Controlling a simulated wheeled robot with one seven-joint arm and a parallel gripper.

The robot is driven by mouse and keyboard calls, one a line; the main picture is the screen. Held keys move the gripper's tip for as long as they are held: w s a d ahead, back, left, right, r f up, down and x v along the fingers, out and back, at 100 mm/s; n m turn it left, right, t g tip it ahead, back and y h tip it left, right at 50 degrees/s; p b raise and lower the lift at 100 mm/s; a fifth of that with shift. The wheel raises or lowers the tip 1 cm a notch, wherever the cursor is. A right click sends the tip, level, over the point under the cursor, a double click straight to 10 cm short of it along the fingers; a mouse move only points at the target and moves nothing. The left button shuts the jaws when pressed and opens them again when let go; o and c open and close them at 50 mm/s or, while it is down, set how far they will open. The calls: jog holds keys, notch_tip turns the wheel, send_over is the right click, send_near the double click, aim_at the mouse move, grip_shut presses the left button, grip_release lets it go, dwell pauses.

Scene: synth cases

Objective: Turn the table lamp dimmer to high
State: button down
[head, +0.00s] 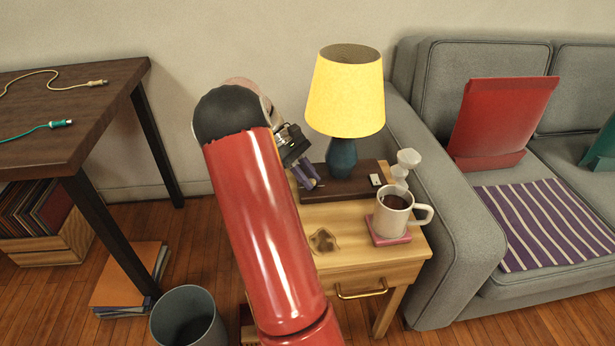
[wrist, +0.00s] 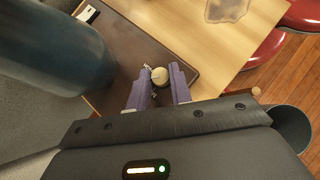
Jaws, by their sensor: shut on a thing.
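The table lamp has a lit yellow shade (head: 346,92) and a teal base (head: 341,158), which also shows large in the wrist view (wrist: 50,45). It stands on a dark board (head: 352,187) on the side table. A small round pale dimmer knob (wrist: 159,77) with a dark mark sits at the board's edge area. My gripper (head: 310,180) reaches down at the board's left end. In the wrist view its purple fingers (wrist: 161,82) are shut on the knob, one on each side. The knob is hidden in the head view. The mark's exact setting is unclear.
A white switch (head: 376,180) is on the board's right part. A mug (head: 391,220) on a pink coaster (head: 388,239) and a white hourglass-shaped object (head: 408,158) stand at the right. A sofa (head: 440,230) adjoins the table. A bin (head: 186,318) stands at lower left.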

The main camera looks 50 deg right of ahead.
jog(key=m+y, duration=0.2)
jog(key=m, duration=0.1)
jog(key=shift+d+m+y, duration=0.25)
jog(key=shift+m+y, duration=0.05)
jog(key=shift+y, duration=0.1)
jog(key=shift+d+m+t+y, duration=0.1)
jog(key=shift+m+t+y, duration=0.2)
jog(key=shift+m+y, duration=1.2)
jog(key=shift+m, duration=0.3)
jog(key=c, duration=1.3)
grip_release()
jog(key=shift+o, duration=0.2)
